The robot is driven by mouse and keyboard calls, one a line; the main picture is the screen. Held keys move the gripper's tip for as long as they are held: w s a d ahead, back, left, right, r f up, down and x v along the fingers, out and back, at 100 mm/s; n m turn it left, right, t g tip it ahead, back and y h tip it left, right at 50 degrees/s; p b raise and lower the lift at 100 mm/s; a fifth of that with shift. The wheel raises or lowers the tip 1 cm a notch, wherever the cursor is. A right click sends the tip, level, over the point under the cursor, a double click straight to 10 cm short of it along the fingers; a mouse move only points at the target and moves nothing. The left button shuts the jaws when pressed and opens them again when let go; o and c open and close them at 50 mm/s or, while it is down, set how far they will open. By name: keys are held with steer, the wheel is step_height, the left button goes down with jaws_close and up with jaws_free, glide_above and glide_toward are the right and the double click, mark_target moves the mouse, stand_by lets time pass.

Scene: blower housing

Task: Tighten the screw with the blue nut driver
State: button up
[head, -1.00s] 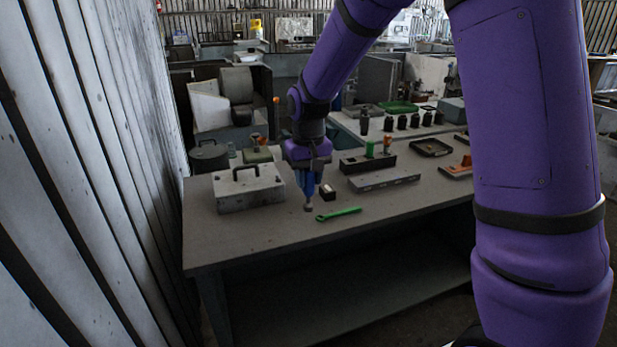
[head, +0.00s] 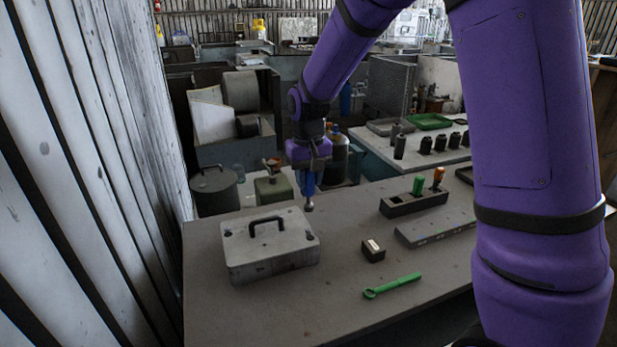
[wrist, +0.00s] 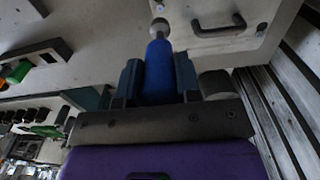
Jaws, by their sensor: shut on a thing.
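My gripper (head: 307,172) is shut on the blue nut driver (head: 309,186), which points down with a grey metal socket at its lower end. In the wrist view the nut driver (wrist: 159,75) lies between the two fingers of my gripper (wrist: 160,80), its socket towards the top of the picture. A grey-white housing box (head: 270,258) with a black handle sits on the table, just left of and nearer than the driver. The box also shows in the wrist view (wrist: 225,45). The screw cannot be made out clearly in either view.
The grey table (head: 340,300) also bears a green wrench (head: 392,286), a small dark box (head: 373,251) and a black holder (head: 412,204) with green and orange handles. A green canister (head: 273,191) and a dark pot (head: 214,190) stand behind. A corrugated wall (head: 80,180) rises at left.

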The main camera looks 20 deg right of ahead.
mark_target(308, 204)
steer(key=shift+w+f, duration=0.2)
steer(key=shift+f, duration=2.65)
steer(key=shift+f, duration=0.1)
steer(key=shift+f, duration=0.25)
steer(key=n, duration=1.2)
steer(key=shift+d, duration=0.1)
steer(key=n, duration=0.6)
